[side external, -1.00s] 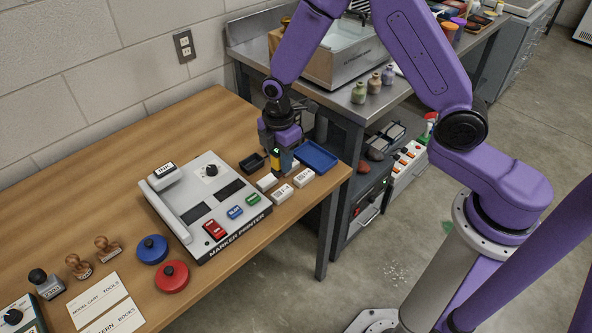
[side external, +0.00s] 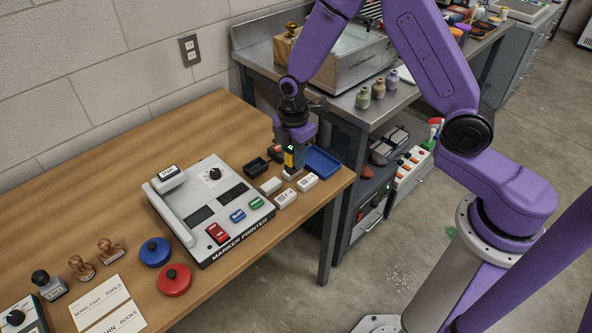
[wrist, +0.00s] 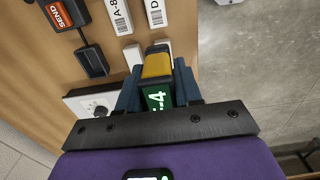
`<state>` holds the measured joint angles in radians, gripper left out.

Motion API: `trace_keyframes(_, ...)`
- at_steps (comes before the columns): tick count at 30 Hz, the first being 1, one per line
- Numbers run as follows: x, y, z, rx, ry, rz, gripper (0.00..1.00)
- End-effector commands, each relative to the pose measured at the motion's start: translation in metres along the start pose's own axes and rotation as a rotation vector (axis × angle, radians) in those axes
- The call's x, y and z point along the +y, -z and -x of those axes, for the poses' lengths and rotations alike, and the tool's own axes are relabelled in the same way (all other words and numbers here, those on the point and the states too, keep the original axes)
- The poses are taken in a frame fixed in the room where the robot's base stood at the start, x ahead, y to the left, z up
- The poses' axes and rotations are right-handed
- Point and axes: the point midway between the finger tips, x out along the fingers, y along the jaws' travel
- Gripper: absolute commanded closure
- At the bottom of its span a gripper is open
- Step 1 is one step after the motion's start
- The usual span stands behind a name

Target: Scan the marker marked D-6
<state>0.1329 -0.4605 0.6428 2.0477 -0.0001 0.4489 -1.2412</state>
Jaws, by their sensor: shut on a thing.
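My gripper (side external: 292,168) is shut on a handheld scanner (side external: 289,158) with a yellow end. In the wrist view the scanner (wrist: 157,70) sits between my blue fingers, its green display partly hidden and ending in "-4". Its yellow end is over the small white barcode markers. One marker (wrist: 118,15) reads "A-8"; another (wrist: 155,12) starts with "D", the rest cut off. More white shows partly hidden around the scanner's end. In the side view white markers (side external: 270,186) (side external: 286,199) (side external: 307,183) lie on the table just below my gripper; their labels are too small to read.
A black holder (side external: 256,165) and an orange SEND button (wrist: 62,12) are close beside the markers. A blue tray (side external: 323,160) lies to their right, near the table edge. The marker printer (side external: 210,207) stands to the left. A metal bench (side external: 345,98) is behind.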

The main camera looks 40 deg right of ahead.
Motion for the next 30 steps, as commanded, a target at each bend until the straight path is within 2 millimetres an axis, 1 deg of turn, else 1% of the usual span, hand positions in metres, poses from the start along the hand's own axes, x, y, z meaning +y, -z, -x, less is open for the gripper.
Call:
trace_keyframes(1,0.0,-0.015,0.001,0.001,-0.002,-0.007,0.85)
trace_keyframes(3,0.0,-0.03,0.001,0.001,-0.003,-0.006,0.85)
trace_keyframes(6,-0.001,-0.045,0.0,0.001,-0.003,-0.003,0.85)
trace_keyframes(8,-0.002,-0.05,-0.001,0.001,-0.004,-0.001,0.85)
trace_keyframes(13,-0.002,-0.051,-0.01,0.0,-0.002,0.002,0.85)
trace_keyframes(24,-0.002,-0.051,-0.045,0.001,-0.003,0.001,0.85)
trace_keyframes(30,-0.002,-0.051,-0.056,0.001,-0.004,0.001,0.85)
